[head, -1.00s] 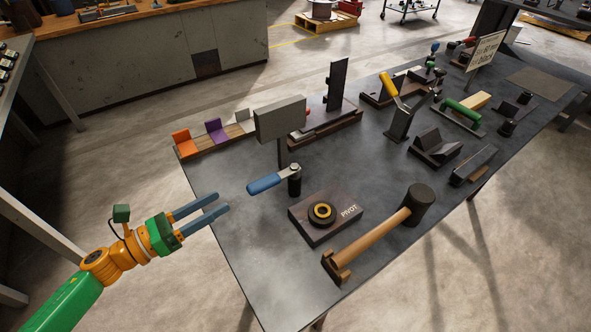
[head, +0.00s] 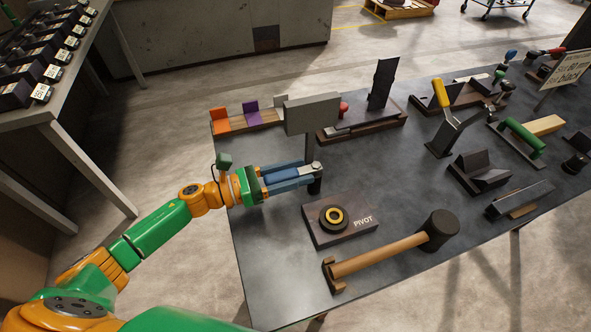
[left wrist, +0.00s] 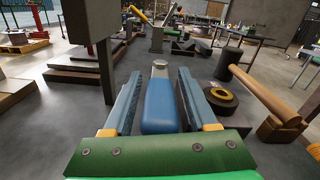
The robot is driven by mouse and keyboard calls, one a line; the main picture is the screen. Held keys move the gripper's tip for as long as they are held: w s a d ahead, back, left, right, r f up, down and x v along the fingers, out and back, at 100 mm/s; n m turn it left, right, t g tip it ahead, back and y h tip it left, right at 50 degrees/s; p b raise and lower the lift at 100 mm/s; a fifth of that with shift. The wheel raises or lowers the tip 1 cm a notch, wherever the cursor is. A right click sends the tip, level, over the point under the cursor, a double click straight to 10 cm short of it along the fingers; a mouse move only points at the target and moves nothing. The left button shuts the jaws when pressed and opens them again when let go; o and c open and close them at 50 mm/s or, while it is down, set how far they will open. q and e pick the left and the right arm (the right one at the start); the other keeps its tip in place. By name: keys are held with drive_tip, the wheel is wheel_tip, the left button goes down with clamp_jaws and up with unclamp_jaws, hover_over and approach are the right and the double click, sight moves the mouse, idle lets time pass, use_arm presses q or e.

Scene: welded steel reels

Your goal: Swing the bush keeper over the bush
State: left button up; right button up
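The bush keeper is a lever with a blue handle (left wrist: 160,105) and a metal end (head: 311,167) on a black post (head: 315,184). The bush (head: 333,217) is a black ring with a yellow inner ring, seated on the block marked PIVOT (head: 362,235); it also shows in the left wrist view (left wrist: 221,94). The keeper points left, away from the bush. My left gripper (head: 300,174) has its fingers on both sides of the blue handle. In the left wrist view narrow gaps show between handle and fingers, so it looks open. My right gripper is not in view.
A grey plate on a stand (head: 312,114) rises just behind the keeper. A wooden mallet (head: 390,250) lies in front of the PIVOT block. A yellow-handled clamp (head: 441,94) and several fixtures stand further right. The table's left front is clear.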

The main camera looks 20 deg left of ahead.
use_arm(q)
clamp_jaws()
idle(1.3)
